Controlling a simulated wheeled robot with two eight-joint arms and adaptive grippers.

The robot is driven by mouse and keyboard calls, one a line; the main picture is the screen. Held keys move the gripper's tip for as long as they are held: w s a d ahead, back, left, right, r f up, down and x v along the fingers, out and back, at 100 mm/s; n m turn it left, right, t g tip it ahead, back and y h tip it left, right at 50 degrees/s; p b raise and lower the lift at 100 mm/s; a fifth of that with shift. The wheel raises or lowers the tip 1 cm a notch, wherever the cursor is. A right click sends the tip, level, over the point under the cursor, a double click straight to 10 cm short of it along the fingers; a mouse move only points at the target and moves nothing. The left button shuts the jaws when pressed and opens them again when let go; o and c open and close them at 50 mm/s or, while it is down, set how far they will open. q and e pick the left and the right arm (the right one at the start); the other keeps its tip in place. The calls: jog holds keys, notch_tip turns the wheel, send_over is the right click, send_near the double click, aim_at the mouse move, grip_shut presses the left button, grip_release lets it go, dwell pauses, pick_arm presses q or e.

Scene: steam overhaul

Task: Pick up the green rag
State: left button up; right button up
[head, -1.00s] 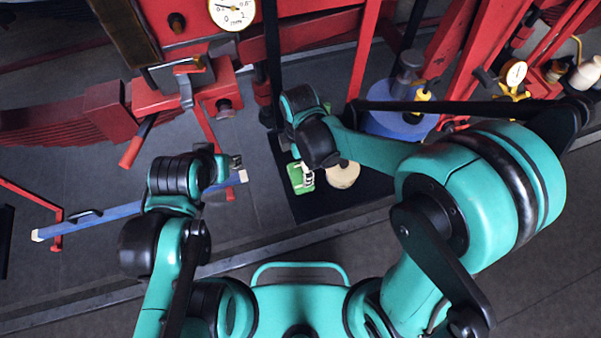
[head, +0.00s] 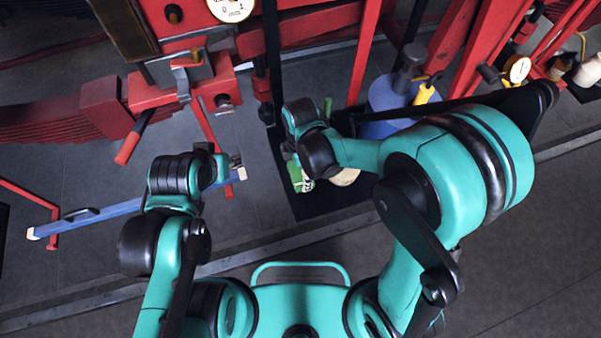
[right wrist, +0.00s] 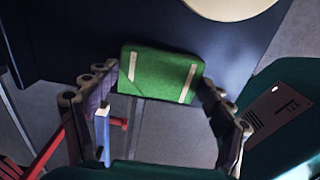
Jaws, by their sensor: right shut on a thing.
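The green rag (head: 294,170), a folded pad with pale stripes, is partly hidden by my right gripper (head: 302,181) in the head view. In the right wrist view the rag (right wrist: 160,76) spans the space between the two fingertips of my right gripper (right wrist: 160,92), which is shut on it. Floor shows below the rag's near edge there. My left gripper (head: 236,163) is off to the left, apart from the rag; its finger opening is too small to read.
A dark mat (head: 312,207) lies under the right gripper, with a round tan thing (head: 347,177) on it. A blue drum (head: 385,95) stands behind right. A blue bar (head: 110,211) lies at left. Red machinery (head: 185,92) fills the back.

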aim_at(300, 172)
jog(key=shift+r+p, duration=0.3)
jog(key=shift+r, duration=0.35)
notch_tip(300, 172, up, 3)
jog(key=shift+p, duration=0.55)
jog(key=s+d+r+p, duration=0.1)
jog(key=d+r, duration=0.1)
jog(key=d, duration=0.1)
jog(key=s+d+r, duration=0.1)
jog(key=d+r, duration=0.1)
jog(key=d, duration=0.2)
jog(key=s+d+r+p, duration=0.1)
jog(key=d+r, duration=0.1)
jog(key=d, duration=0.2)
jog(key=shift+s+r+p, duration=0.3)
jog(key=shift+s+p, duration=0.05)
jog(key=shift+s, duration=0.05)
